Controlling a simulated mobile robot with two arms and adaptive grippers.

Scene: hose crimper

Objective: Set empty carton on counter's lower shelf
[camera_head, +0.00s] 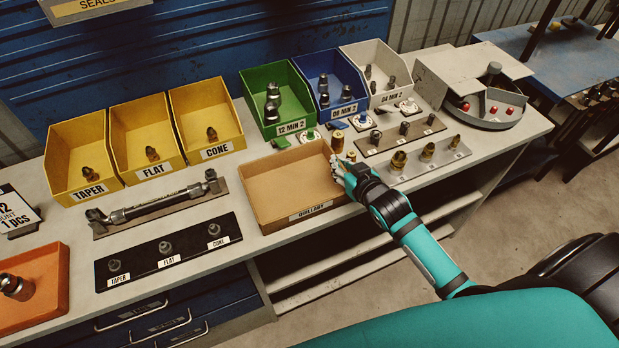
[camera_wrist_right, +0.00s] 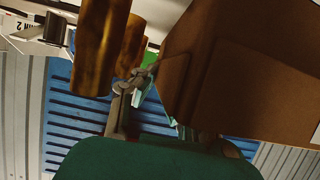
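The carton (camera_head: 262,193) is a shallow open brown box with a label on its front. It looks empty and stands on the counter (camera_head: 236,247), near the front edge. My right gripper (camera_head: 338,166) is at the carton's right wall, beside upright brass collars (camera_head: 338,141). In the right wrist view, the carton (camera_wrist_right: 245,85) fills the right side and partly hides the gripper (camera_wrist_right: 140,80). Whether the fingers are closed on the wall cannot be told. The lower shelf (camera_head: 345,262) runs under the counter, partly in shadow. My left gripper is out of view.
Yellow bins (camera_head: 143,140), a green bin (camera_head: 278,98), a blue bin (camera_head: 331,83) and a white bin (camera_head: 376,70) line the back. A grey fitting tray (camera_head: 445,155) stands to the right. A black fitting board (camera_head: 168,252) and an orange tray (camera_head: 40,290) lie left.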

